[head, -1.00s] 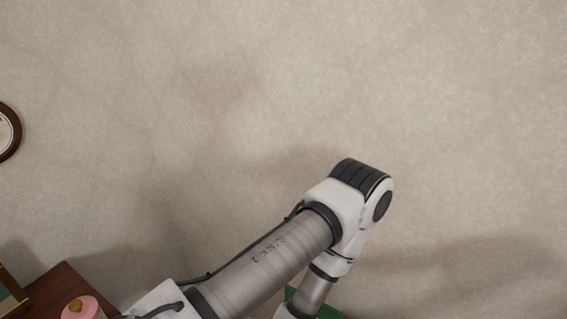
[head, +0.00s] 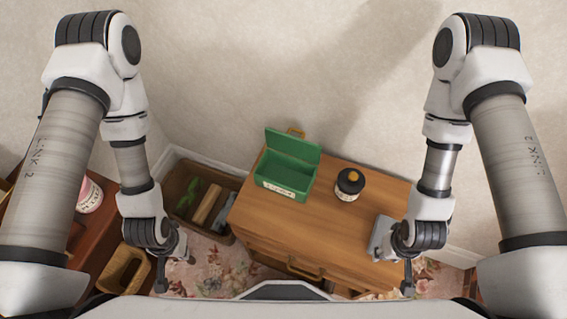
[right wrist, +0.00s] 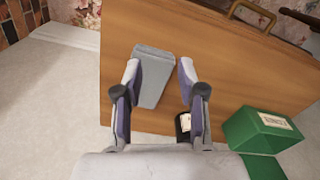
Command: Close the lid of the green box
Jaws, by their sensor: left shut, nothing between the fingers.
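The green box (head: 286,178) stands on the back left part of a wooden cabinet top, with a pale label on its front. Its lid (head: 293,146) is raised open at the back. In the right wrist view the box (right wrist: 258,128) is at the lower right, with its lid (right wrist: 262,166) below it. My left gripper (head: 161,286) is shut and empty, left of the cabinet and apart from the box. My right gripper (right wrist: 158,70) is open above the cabinet's right part, with a grey block (right wrist: 153,78) seen between its fingers; the fingers look clear of it.
A brown bin (head: 185,183) of items is on the floor to the left. A pink-and-white container (head: 90,195) is at far left. The wall is close behind.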

